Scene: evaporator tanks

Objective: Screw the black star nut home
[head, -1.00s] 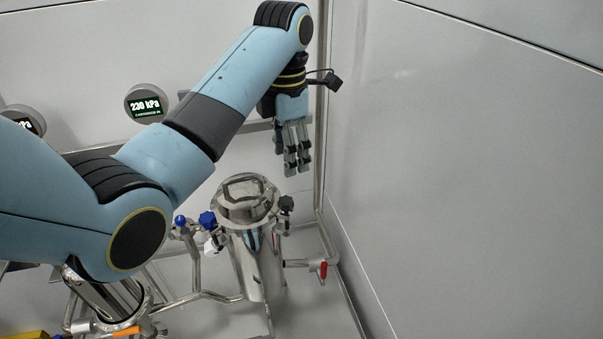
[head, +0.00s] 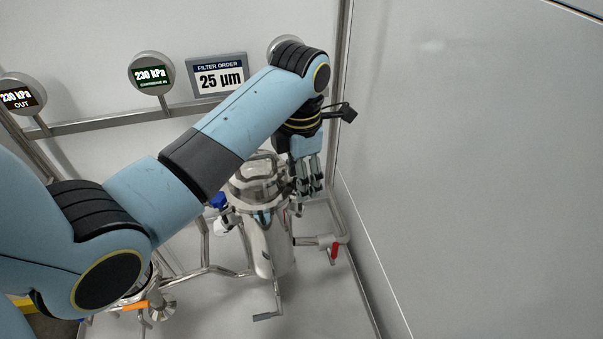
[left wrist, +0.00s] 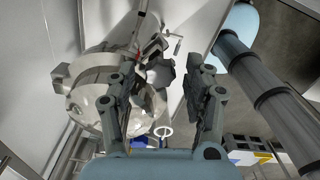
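The steel filter housing (head: 268,245) stands upright with a domed lid (head: 255,182). My left gripper (head: 310,190) hangs fingers down at the right edge of this lid. In the left wrist view my left gripper (left wrist: 165,75) is open, one finger on each side. A dark grey star-shaped nut (left wrist: 160,73), seemingly the black star nut, shows between and beyond the fingertips, beside the shiny lid (left wrist: 95,90). I cannot tell whether a finger touches it. In the head view the fingers and lid edge largely hide it. My right gripper is in neither view.
A blue star nut (head: 219,200) and a white one (head: 222,226) sit at the lid's left. A red-handled valve (head: 334,251) is low on the right. A pipe post (head: 340,130) and a plain wall (head: 460,150) stand close right of my gripper.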

